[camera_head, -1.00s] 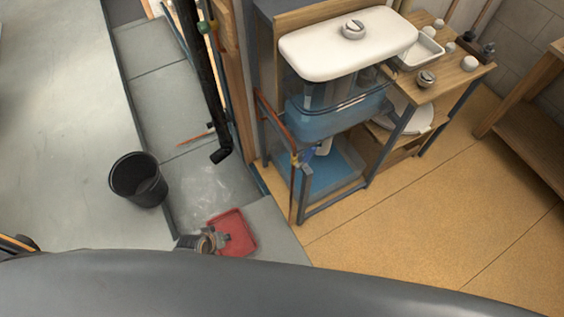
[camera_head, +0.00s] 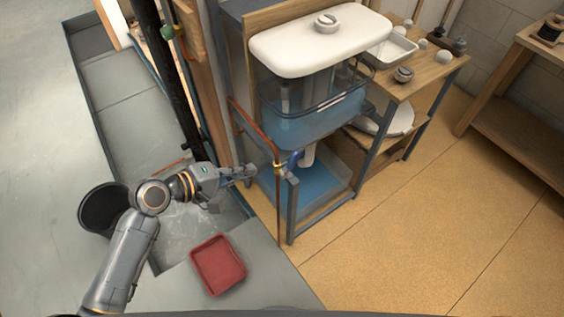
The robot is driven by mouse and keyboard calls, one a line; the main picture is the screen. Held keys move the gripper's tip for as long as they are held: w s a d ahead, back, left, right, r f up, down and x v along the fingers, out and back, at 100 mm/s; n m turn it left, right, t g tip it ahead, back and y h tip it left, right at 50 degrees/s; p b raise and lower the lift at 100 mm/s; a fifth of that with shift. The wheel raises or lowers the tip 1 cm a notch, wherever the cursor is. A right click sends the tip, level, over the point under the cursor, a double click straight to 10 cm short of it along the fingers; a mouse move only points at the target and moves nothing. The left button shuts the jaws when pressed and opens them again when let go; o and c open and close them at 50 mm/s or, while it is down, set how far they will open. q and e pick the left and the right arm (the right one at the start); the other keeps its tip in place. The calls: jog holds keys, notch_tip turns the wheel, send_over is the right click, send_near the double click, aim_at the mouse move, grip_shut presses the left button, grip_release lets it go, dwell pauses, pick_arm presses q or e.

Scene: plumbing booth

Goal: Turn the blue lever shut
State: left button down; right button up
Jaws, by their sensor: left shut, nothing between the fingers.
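The small blue lever (camera_head: 294,158) sits on a brass valve (camera_head: 280,171) on the copper pipe (camera_head: 262,134), at the front left of the tank stand. It slants up and to the right from the valve. My left gripper (camera_head: 252,172) reaches in from the left, shut and empty. Its fingertips point at the valve and lie just left of it in the picture, with a small gap. My right gripper is not in view.
A clear tank (camera_head: 310,128) with a white lid (camera_head: 322,42) stands in a grey metal frame (camera_head: 292,212). A black bucket (camera_head: 103,207) and a red tray (camera_head: 219,265) are on the floor at left. A black pipe (camera_head: 168,70) rises behind my arm. The wooden floor at right is clear.

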aim_at(291, 160)
pick_arm(q)
jog(key=x, duration=1.2)
jog(key=shift+w, duration=0.1)
jog(key=shift+p, duration=0.35)
